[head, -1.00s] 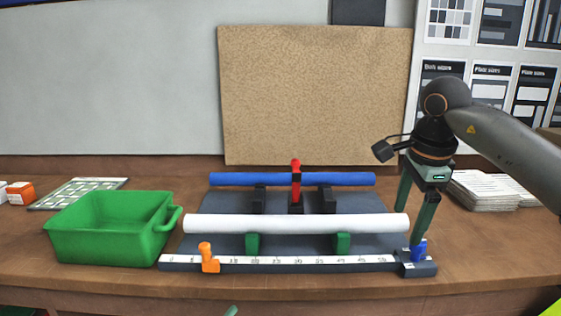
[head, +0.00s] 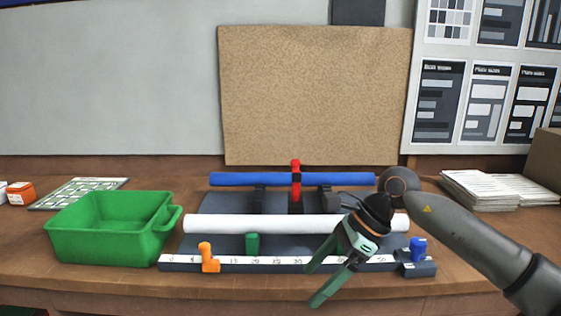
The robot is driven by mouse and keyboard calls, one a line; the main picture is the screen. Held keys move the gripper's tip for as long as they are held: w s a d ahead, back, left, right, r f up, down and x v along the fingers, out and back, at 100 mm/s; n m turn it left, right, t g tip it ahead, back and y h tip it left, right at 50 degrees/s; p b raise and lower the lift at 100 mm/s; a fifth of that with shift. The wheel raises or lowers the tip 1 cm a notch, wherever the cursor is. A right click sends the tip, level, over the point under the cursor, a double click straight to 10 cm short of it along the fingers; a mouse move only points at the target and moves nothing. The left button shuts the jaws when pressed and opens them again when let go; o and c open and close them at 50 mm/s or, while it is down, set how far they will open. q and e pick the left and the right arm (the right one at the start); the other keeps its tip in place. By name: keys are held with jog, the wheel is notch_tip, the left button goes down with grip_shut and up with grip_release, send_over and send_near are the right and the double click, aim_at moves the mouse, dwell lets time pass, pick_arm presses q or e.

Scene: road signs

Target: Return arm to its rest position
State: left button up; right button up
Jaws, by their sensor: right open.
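My right gripper (head: 318,285) is open and empty, with its green fingers pointing down and left at the front edge of the ruler fixture. It hides part of the white tube (head: 260,224), the right green support and part of the ruler. The white tube lies across green supports (head: 252,243). A blue tube (head: 250,179) lies behind it on dark supports, with a red clamp (head: 296,182) at its middle. An orange stop (head: 208,257) stands on the ruler (head: 255,264) at left, and a blue stop (head: 418,249) at its right end. My left gripper is not in view.
A green bin (head: 108,240) stands at left, beside the fixture. A patterned board (head: 80,192) and small orange box (head: 20,193) lie behind it. Paper stacks (head: 490,189) and a cardboard box (head: 545,157) are at right. The table's front right is clear.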

jog(key=s+a+f+m+y, duration=0.1)
jog(key=s+a+m+y, duration=0.25)
jog(key=a+y, duration=0.25)
jog(key=s+a+m+y, duration=0.3)
jog(key=a+m+y, duration=0.2)
jog(key=a, duration=0.1)
jog(key=w+d+f+m+t+h, duration=0.1)
jog(key=d+f+m+t+h, duration=0.45)
jog(key=m, duration=1.05)
jog(key=w+d+f+m+t+h, duration=0.1)
jog(key=d+f+m+t+h, duration=0.2)
jog(key=d+f+m+t, duration=0.75)
jog(key=s+d+f+m+g+h, duration=0.3)
jog(key=s+f+m, duration=0.5)
jog(key=s+f, duration=0.1)
jog(key=s+d+f+m+g+h+p, duration=0.1)
jog(key=s+d+f+m+g+h, duration=0.2)
jog(key=s+f+m, duration=0.6)
jog(key=shift+f+h, duration=0.5)
jog(key=shift+h, duration=0.15)
